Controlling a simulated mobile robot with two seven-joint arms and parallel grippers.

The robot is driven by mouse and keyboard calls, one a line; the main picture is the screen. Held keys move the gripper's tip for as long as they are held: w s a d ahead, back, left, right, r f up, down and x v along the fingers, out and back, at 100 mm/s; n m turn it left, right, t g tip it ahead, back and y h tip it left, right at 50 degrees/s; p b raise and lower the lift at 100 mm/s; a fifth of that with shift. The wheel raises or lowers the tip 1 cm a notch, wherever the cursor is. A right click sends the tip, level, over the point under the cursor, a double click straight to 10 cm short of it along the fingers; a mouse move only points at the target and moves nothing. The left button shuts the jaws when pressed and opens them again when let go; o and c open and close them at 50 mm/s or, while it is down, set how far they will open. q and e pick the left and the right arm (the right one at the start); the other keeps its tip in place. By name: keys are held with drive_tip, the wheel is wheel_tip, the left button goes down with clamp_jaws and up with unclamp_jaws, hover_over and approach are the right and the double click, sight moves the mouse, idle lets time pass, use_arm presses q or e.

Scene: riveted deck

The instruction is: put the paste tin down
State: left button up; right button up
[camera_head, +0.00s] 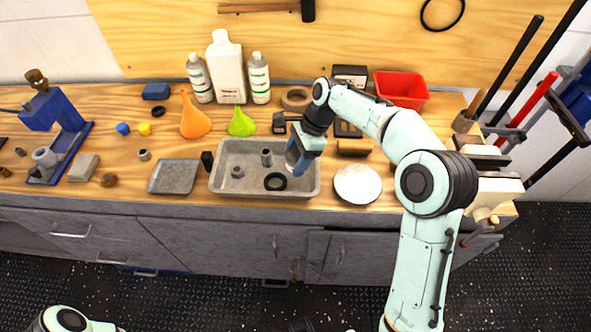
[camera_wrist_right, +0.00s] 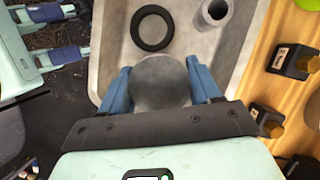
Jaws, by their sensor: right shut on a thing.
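The paste tin (camera_wrist_right: 161,82) is a round grey tin, held between the blue fingers of my right gripper (camera_wrist_right: 163,88). In the head view the right gripper (camera_head: 299,162) is over the right end of a grey metal tray (camera_head: 222,188) and partly hides the tin (camera_head: 292,154). Whether the tin touches the tray floor I cannot tell. My left gripper is not in the head view; only part of the left arm shows at the bottom left.
The tray also holds a black ring (camera_head: 275,182), a grey cylinder (camera_head: 267,157) and a small nut-like part (camera_head: 237,172). A white round disc (camera_head: 357,184) lies right of the tray, a flat grey plate (camera_head: 173,176) left. Funnels (camera_head: 195,120) and bottles (camera_head: 227,75) stand behind.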

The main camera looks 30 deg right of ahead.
drive_tip(key=shift+f, duration=2.3)
drive_tip(key=shift+b, duration=0.3)
drive_tip(key=shift+f, duration=0.15)
drive_tip(key=o, duration=1.2)
drive_tip(key=shift+o, duration=0.2)
drive_tip(key=p+v, duration=0.2)
drive_tip(key=v, duration=1)
drive_tip(key=shift+a, duration=0.1)
